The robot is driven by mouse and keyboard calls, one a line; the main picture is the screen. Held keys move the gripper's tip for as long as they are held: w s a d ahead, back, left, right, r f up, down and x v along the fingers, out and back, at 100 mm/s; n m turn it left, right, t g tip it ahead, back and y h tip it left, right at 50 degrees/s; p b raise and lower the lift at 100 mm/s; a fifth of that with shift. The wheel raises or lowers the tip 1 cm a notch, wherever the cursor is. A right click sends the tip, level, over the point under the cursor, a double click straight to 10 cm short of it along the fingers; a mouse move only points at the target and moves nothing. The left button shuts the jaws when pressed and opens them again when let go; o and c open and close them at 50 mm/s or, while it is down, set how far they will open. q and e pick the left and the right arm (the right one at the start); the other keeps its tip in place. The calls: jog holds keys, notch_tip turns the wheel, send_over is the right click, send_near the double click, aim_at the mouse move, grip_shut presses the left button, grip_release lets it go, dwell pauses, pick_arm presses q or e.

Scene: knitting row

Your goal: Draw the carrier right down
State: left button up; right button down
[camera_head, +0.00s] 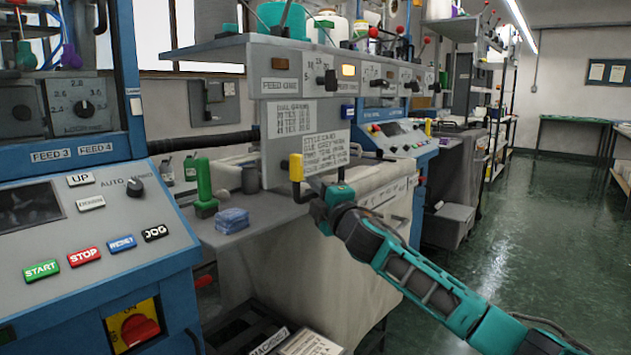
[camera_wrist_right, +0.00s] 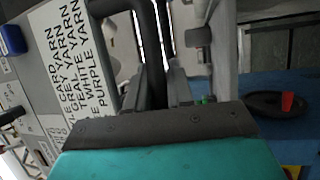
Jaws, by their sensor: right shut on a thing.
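A tall grey panel (camera_head: 305,75) with a row of dials, "FEED" labels and a printed style card (camera_head: 325,145) hangs over the grey bench. I cannot tell for certain which part is the carrier. A yellow grip (camera_head: 296,168) stands at the panel's lower edge. My right gripper (camera_head: 318,188) is just below and right of it, reaching in from the lower right. In the right wrist view, its dark fingers (camera_wrist_right: 163,93) are shut on a dark curved handle (camera_wrist_right: 152,45) beside the printed card (camera_wrist_right: 80,60). The fingers partly hide the handle. My left gripper is out of view.
A blue control console (camera_head: 95,235) with several buttons stands at the left. Crates sit on the floor below. The green floor (camera_head: 520,220) at the right is open.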

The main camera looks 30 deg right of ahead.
pick_arm(q)
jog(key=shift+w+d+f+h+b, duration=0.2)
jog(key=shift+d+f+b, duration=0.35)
jog(key=shift+b, duration=0.65)
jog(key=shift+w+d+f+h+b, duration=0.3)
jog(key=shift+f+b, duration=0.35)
jog(key=shift+b, duration=0.55)
pick_arm(e)
notch_tip(320, 180, down, 11)
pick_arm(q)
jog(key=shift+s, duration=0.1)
pick_arm(e)
jog(key=shift+a, duration=0.1)
jog(key=c, duration=1.1)
grip_release()
jog(key=shift+r, duration=0.2)
jog(key=shift+r, duration=0.1)
